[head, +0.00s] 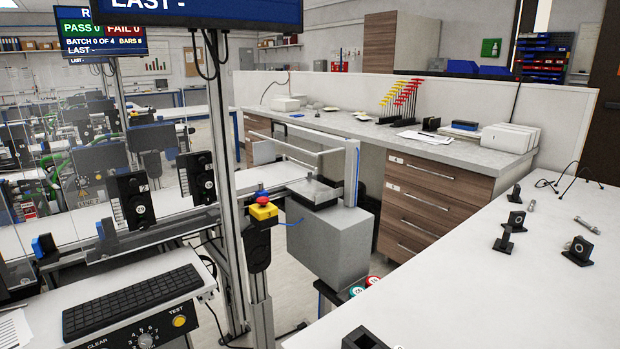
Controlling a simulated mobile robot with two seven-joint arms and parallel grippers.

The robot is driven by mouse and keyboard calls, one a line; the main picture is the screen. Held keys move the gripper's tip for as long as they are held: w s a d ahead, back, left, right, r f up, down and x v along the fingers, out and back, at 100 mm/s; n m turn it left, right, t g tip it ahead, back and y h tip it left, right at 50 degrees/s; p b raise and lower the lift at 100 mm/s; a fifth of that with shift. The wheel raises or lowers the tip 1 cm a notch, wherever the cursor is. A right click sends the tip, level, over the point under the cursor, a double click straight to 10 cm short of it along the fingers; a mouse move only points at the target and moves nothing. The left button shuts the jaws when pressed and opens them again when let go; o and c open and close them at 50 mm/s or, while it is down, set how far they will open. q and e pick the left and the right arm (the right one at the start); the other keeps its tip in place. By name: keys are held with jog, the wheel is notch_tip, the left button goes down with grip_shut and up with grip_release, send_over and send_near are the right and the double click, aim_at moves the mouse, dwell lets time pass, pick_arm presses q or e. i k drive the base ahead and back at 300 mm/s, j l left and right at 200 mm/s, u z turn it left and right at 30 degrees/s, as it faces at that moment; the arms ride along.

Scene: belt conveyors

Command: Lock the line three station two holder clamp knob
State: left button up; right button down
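Neither of my grippers shows in the head view. Behind clear panels at the left, a black upright unit with a round dial-like face (132,199) stands over a white belt line. A second similar unit (197,177) stands farther back to its right. I cannot tell which line or station these belong to, and no holder clamp knob can be made out with certainty.
A keyboard (132,301) lies on the near left console. A post with a red-and-yellow emergency stop (263,208) rises beside a grey box (330,246). The right white table (480,300) holds several small black parts. Pale floor shows between.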

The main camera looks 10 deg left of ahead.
aim_at(142, 225)
jog(key=u, duration=1.3)
